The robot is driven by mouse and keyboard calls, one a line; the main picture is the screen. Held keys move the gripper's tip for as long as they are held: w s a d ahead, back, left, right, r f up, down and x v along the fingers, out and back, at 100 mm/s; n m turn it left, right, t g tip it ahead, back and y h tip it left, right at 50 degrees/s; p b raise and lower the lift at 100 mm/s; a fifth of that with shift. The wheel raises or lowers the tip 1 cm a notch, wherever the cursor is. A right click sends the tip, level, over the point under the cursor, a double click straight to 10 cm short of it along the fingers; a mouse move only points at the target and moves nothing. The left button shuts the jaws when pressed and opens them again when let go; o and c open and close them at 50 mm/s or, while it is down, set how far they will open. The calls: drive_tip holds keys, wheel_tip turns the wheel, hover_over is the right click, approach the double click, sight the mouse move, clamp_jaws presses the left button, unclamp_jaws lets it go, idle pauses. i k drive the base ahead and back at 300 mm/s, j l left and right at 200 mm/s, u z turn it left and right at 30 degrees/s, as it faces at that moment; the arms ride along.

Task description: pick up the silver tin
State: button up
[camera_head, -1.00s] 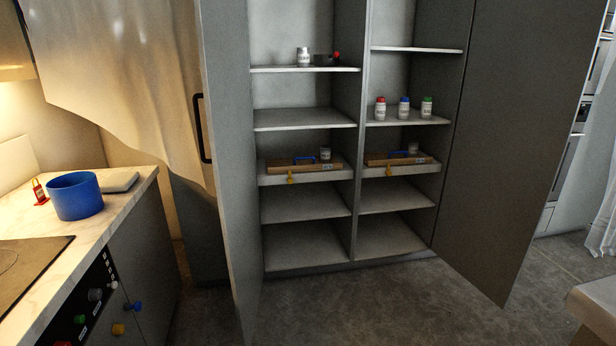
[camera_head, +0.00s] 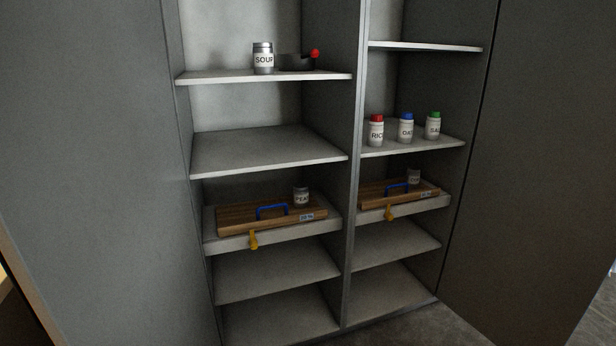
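A silver tin (camera_head: 263,58) with a white label reading "SOUR" or similar stands upright on the upper left shelf (camera_head: 215,77) of the open cupboard. It is left of a dark pan (camera_head: 296,62) with a red knob on its handle. Nothing covers the tin. Smaller labelled jars stand lower, one in the left drawer (camera_head: 301,196) and one in the right drawer (camera_head: 413,176). My gripper is not in view.
The cupboard's open left door (camera_head: 90,150) and right door (camera_head: 560,150) flank the shelves. Jars with red (camera_head: 376,131), blue (camera_head: 406,129) and green (camera_head: 433,126) lids stand on a right shelf. The shelf below the tin (camera_head: 265,150) is empty.

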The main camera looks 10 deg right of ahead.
sight(413, 172)
drive_tip(key=i+l+z, duration=0.1)
drive_tip(key=i+z, duration=0.15)
drive_tip(key=i, duration=0.3)
drive_tip(key=i+z, duration=0.3)
drive_tip(key=i, duration=0.3)
drive_tip(key=i+j+z, duration=0.25)
drive_tip(key=i, duration=0.3)
drive_tip(key=i+l+z, duration=0.15)
drive_tip(key=i, duration=0.75)
drive_tip(key=i+l+u, duration=0.15)
drive_tip(key=i+u, duration=0.25)
drive_tip(key=i+l+u, duration=0.15)
drive_tip(key=u, duration=0.3)
drive_tip(key=i+l+u, duration=0.15)
drive_tip(key=l+u, duration=0.8)
